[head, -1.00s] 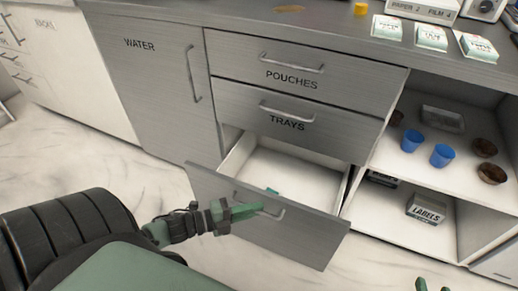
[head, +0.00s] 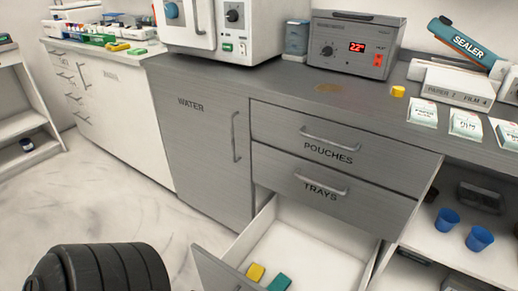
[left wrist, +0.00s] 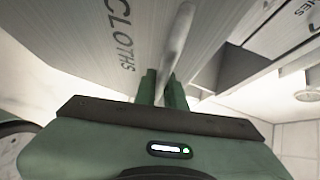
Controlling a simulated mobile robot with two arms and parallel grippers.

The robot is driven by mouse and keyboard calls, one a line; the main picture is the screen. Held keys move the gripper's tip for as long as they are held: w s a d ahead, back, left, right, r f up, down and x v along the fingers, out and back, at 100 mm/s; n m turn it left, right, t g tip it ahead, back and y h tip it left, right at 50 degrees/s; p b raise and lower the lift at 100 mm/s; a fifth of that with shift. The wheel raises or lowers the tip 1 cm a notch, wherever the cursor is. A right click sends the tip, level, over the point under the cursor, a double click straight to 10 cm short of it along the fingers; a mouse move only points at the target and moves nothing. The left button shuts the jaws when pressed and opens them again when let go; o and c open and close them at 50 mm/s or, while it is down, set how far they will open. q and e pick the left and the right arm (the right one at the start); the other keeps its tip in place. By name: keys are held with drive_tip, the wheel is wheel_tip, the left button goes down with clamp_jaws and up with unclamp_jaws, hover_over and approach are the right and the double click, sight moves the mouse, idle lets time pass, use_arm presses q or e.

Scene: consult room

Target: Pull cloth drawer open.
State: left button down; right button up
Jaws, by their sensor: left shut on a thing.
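The cloth drawer (head: 312,240) is the lowest drawer under TRAYS, and it stands well open. Its grey front (head: 212,268) is cut off by the bottom edge of the head view. A yellow folded piece (head: 255,272) and a teal one (head: 279,283) lie inside near the front. In the left wrist view the front (left wrist: 105,30) reads CLOTHS. My left gripper (left wrist: 163,80) is shut on the drawer's bar handle (left wrist: 179,38), with a green finger on each side. It is outside the head view. My right gripper is not in view.
The POUCHES drawer (head: 310,137) and TRAYS drawer (head: 318,183) above are shut. The WATER door (head: 195,150) is shut at left. Open shelves at right hold blue cups (head: 479,238). The counter carries a sealer (head: 470,45) and boxes. Pale floor (head: 110,195) is free at left.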

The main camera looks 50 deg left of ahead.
use_arm(q)
drive_tip(key=shift+a, duration=0.1)
drive_tip(key=c, duration=1.8)
unclamp_jaws()
drive_tip(key=shift+o, duration=0.2)
drive_tip(key=v, duration=0.7)
drive_tip(key=shift+s+a+p, duration=0.25)
drive_tip(key=shift+s+p, duration=0.1)
drive_tip(key=shift+p, duration=0.05)
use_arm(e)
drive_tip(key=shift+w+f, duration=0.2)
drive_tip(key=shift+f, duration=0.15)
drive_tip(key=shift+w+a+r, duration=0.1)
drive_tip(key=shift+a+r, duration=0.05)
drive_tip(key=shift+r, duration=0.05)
